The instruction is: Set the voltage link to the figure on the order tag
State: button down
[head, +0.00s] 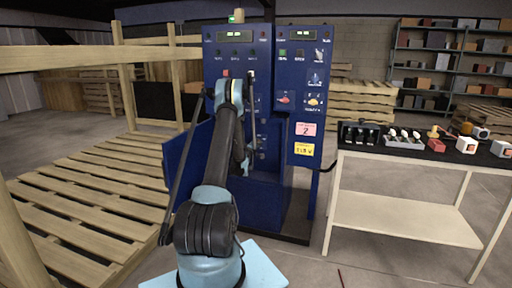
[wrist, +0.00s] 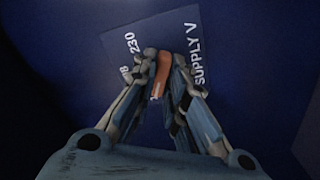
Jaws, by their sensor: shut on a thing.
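An orange-red voltage link (wrist: 161,72) sits on a grey plate (wrist: 126,58) marked "SUPPLY V" in the wrist view. "230" shows left of the link's upper end, and a partly covered figure ending in 8 sits below it. My gripper (wrist: 164,56) is shut on the link, one finger on each side. In the head view my arm hides the link. The blue cabinet (head: 276,185) carries a pink tag (head: 306,129) with a "2" and a yellow tag (head: 304,149) with a figure in V, too small to read surely.
A table (head: 398,160) at right holds trays and several small parts. Wooden pallets (head: 75,205) and a rail (head: 95,57) lie at left. Shelves (head: 440,65) stand at the back right. The floor between cabinet and table is narrow.

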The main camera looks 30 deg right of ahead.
jog(key=shift+w+a, duration=0.2)
jog(key=c, duration=1.6)
grip_release()
jog(key=shift+d, duration=0.1)
jog(key=shift+s, duration=0.1)
jog(key=v, duration=1.2)
